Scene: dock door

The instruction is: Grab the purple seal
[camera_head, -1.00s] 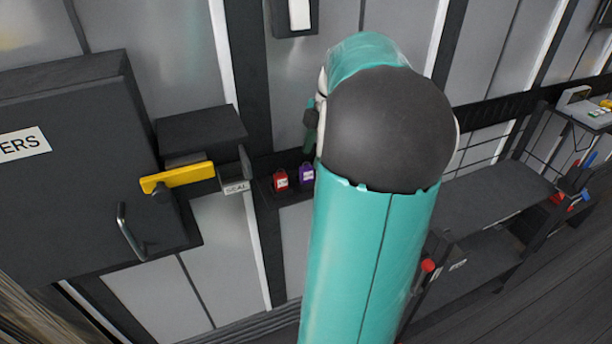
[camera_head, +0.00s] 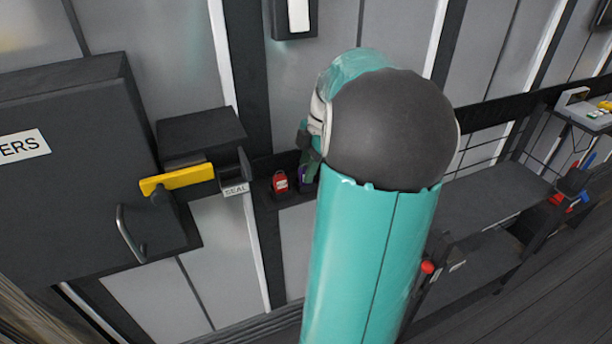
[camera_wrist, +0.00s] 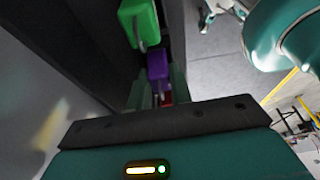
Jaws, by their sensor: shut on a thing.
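The purple seal (camera_wrist: 157,66) shows in the wrist view between the two teal fingers of my gripper (camera_wrist: 158,88). My gripper is shut on it. In the head view only a narrow strip of the purple seal (camera_head: 302,174) shows, beside the red one. My gripper (camera_head: 308,152) covers the rest there. The seal is still at the small dark shelf (camera_head: 268,199); whether it is clear of the surface I cannot tell.
A red seal (camera_head: 280,183) stands just left of the purple one. A green seal (camera_wrist: 139,22) is on its other side. A box with a yellow bar (camera_head: 177,180) and a "SEAL" label (camera_head: 236,189) are further left. Dark shelves (camera_head: 485,195) stand at the right.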

